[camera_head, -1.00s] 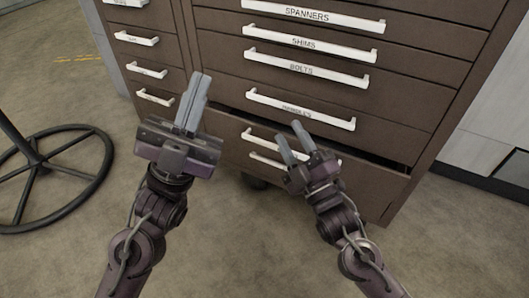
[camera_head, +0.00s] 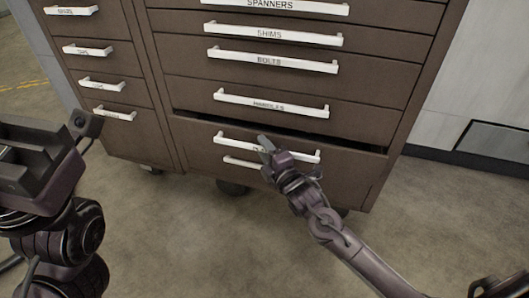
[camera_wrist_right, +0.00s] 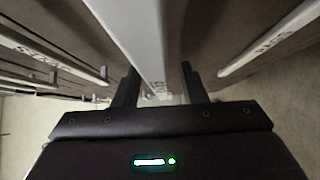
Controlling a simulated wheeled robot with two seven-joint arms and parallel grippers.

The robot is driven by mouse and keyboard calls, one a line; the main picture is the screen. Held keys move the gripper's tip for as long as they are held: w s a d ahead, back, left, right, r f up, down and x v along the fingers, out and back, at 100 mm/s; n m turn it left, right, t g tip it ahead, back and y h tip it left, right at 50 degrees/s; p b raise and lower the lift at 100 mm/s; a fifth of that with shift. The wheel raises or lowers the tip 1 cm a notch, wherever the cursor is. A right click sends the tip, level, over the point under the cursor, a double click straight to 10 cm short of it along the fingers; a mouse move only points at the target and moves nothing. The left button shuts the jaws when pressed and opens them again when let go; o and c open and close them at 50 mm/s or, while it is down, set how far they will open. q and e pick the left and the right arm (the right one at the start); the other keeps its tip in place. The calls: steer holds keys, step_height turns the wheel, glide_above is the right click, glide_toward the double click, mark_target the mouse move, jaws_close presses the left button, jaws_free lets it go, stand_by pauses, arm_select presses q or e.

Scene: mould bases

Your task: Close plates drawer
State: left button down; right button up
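The bottom drawer (camera_head: 195,150) of the brown cabinet stands slightly open, with a dark gap along its top edge. Its white upper handle (camera_head: 229,139) carries a label mostly hidden by my right gripper. My right gripper (camera_head: 264,145) is at the middle of this handle. In the right wrist view its two fingers (camera_wrist_right: 158,85) are apart, with a white bar (camera_wrist_right: 138,35) running between them; whether they touch it is unclear. My left gripper (camera_head: 40,165) is at the left edge, away from the drawer, its fingertips not clearly seen.
A second white bar (camera_head: 241,162) sits lower on the same drawer front. The HANDLES drawer (camera_head: 180,85) above looks shut, as do the others. Narrow drawers (camera_head: 115,90) stand at left. The floor (camera_head: 200,240) in front is clear.

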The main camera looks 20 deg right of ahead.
mark_target(270, 138)
steer(key=shift+w, duration=0.1)
jaws_close()
steer(key=w+d, duration=0.2)
steer(key=w, duration=0.1)
steer(key=shift+w+d, duration=0.1)
steer(key=shift+w, duration=0.1)
steer(key=shift+d+r, duration=0.15)
jaws_free()
steer(key=shift+w, duration=0.1)
stand_by(0.4)
